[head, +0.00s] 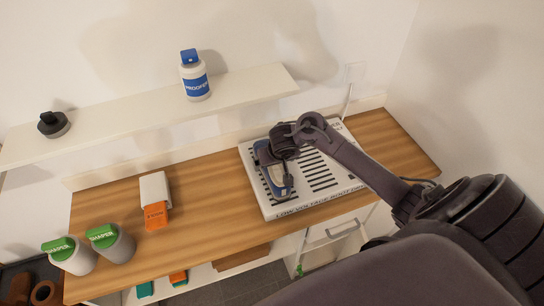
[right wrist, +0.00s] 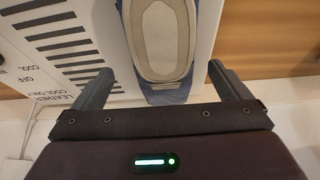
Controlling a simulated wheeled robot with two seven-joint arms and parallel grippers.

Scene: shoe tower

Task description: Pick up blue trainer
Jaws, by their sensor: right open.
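The blue trainer (head: 276,182) lies on the white printed box (head: 325,195) on the right part of the wooden counter. My right gripper (head: 285,150) is over the trainer and hides part of it in the head view. The two fingers of my right gripper (right wrist: 160,88) stand wide apart, one on each side of the trainer's near end. No grip on it shows, and contact cannot be told. My left gripper is not in view.
A white and orange container (head: 155,200) lies nearby. A shelf (head: 150,112) behind holds a blue-labelled bottle (head: 194,78) and a dark round item (head: 53,124). The counter's middle (head: 205,195) is clear.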

